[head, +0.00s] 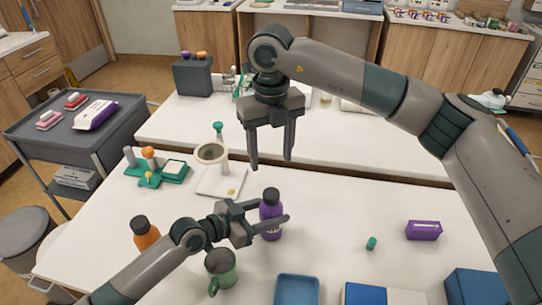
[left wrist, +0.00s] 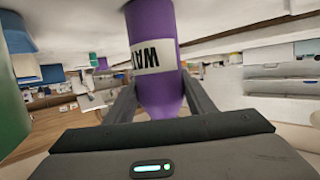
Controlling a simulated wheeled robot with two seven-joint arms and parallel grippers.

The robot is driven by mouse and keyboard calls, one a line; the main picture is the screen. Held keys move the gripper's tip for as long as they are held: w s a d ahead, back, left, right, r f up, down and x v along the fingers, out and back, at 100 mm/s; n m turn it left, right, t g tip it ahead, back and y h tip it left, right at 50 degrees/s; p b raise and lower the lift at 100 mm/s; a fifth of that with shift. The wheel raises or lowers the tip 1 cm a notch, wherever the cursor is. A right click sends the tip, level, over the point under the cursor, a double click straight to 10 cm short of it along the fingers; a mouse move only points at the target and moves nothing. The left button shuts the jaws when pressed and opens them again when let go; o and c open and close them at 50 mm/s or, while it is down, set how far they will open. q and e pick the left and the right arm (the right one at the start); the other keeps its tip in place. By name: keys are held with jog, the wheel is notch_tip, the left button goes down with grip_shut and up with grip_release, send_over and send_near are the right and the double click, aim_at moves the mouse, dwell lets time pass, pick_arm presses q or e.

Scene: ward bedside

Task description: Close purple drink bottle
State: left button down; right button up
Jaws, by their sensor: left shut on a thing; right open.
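The purple drink bottle (head: 270,230) stands upright on the near white table in the head view, with a dark cap (head: 271,194) on its top. I cannot tell how tight the cap sits. My left gripper (head: 273,212) is shut on the bottle from the left, one finger on each side. In the left wrist view the purple bottle (left wrist: 165,90) shows upside down between the fingers, with a white label; its cap is hidden there. My right gripper (head: 270,163) is open and empty, pointing down, above and behind the bottle.
A blue tray (head: 297,290) lies at the front edge. A purple box (head: 423,230) and a small green item (head: 371,243) lie right; the table between is clear.

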pick_arm(q)
jog(key=c, duration=0.7)
grip_release()
jog(key=shift+c, duration=0.2)
jog(key=shift+a, duration=0.1)
jog(key=shift+s+a+r, duration=0.1)
jog(key=shift+s+a, duration=0.25)
jog(key=shift+a, duration=0.15)
pick_arm(e)
notch_tip(320, 180, down, 5)
jog(key=b, duration=0.4)
jog(key=shift+r+b, duration=0.1)
jog(key=shift+b, duration=0.3)
pick_arm(q)
jog(key=v, duration=1.6)
jog(key=shift+r, duration=0.2)
jog(key=shift+r, duration=0.15)
